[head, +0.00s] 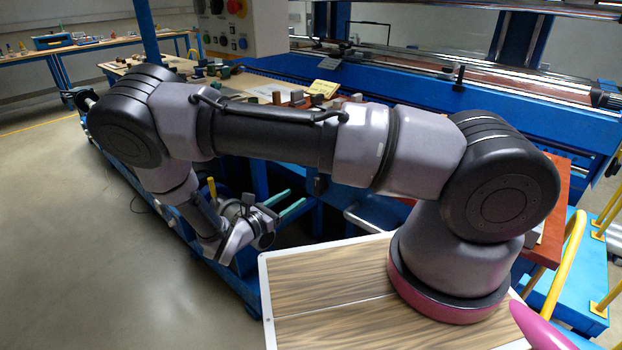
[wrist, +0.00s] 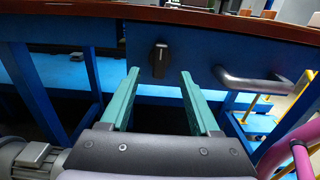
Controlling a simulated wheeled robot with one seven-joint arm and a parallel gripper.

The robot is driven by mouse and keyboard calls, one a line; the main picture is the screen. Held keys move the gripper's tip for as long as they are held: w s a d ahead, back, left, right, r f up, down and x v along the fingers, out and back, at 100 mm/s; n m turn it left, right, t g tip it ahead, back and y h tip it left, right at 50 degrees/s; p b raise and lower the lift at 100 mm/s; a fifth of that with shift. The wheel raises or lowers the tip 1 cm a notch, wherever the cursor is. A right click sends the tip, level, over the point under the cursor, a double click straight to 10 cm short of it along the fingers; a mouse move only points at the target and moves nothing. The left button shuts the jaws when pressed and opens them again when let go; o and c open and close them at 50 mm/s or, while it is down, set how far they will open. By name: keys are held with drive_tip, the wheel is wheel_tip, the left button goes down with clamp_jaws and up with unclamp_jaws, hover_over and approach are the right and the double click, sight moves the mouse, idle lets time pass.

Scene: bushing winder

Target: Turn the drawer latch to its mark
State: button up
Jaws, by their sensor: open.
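The drawer latch (wrist: 158,58) is a small black knob with a pale line near its top, on the blue drawer front (wrist: 203,50) in the wrist view. It appears roughly upright. I cannot make out a separate mark around it. My gripper (wrist: 160,73) is open and empty, with its two green fingers pointing at the drawer front. The latch shows between and just beyond the fingertips, apart from them. In the head view my gripper (head: 296,197) is low beside the bench, left of a dark piece (head: 320,184) that looks like the latch.
A grey bar handle (wrist: 252,82) sticks out from the drawer front, right of the latch. The reddish-brown bench top (wrist: 200,18) overhangs above. Blue frame legs (wrist: 80,75) stand at the left. The bench top (head: 265,85) holds several small parts.

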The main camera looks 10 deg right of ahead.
sight(316, 184)
drive_tip(key=x, duration=1)
drive_tip(key=shift+w+d, duration=0.1)
drive_tip(key=shift+d, duration=0.15)
clamp_jaws()
